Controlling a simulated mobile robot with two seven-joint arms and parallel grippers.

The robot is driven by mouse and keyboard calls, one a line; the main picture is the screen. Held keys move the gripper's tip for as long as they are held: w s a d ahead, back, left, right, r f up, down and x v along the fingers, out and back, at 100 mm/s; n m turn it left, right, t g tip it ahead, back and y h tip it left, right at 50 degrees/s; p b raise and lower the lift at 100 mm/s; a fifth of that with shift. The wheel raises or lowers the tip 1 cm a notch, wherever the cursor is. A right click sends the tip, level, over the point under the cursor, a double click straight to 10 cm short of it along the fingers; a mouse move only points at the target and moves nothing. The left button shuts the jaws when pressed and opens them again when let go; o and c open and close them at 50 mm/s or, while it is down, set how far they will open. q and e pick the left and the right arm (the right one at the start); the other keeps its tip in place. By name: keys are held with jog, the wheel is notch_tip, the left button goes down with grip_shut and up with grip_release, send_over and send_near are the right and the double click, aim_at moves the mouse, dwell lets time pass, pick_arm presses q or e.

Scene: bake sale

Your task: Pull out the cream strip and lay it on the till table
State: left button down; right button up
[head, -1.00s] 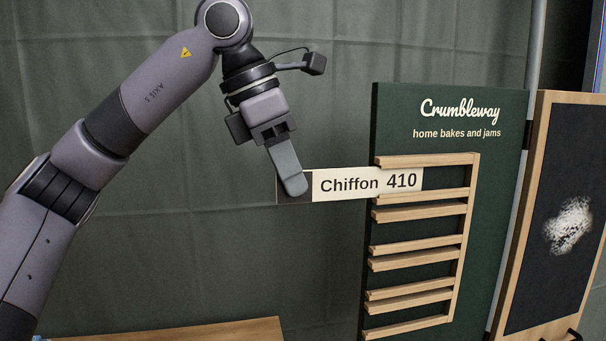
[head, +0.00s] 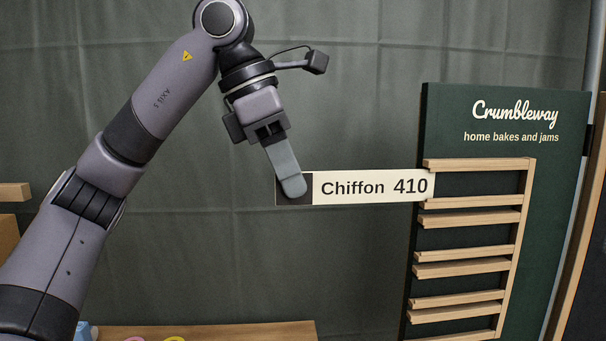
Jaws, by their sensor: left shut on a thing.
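The cream strip (head: 360,188) reads "Chiffon 410" and has a dark left end. It is level, and most of it is left of the dark green board (head: 465,240). Its right end still overlaps the open left end of the top slot between wooden rails (head: 478,164); I cannot tell whether it is inside the slot. My left gripper (head: 292,186) is shut on the strip's dark left end, pointing down. My right gripper is out of view. A wooden table top (head: 240,331) shows at the bottom edge; I cannot tell whether it is the till table.
The lower slots on the board look empty. Small pink (head: 135,339) and yellow (head: 173,339) things and a pale blue thing (head: 84,331) are at the table's left, cut off by the frame. A wooden piece (head: 14,192) shows at far left. A grey curtain hangs behind.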

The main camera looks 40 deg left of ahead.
pick_arm(q)
jog(key=shift+s+a+p, duration=0.3)
jog(key=shift+s+a, duration=0.7)
jog(key=shift+s, duration=0.15)
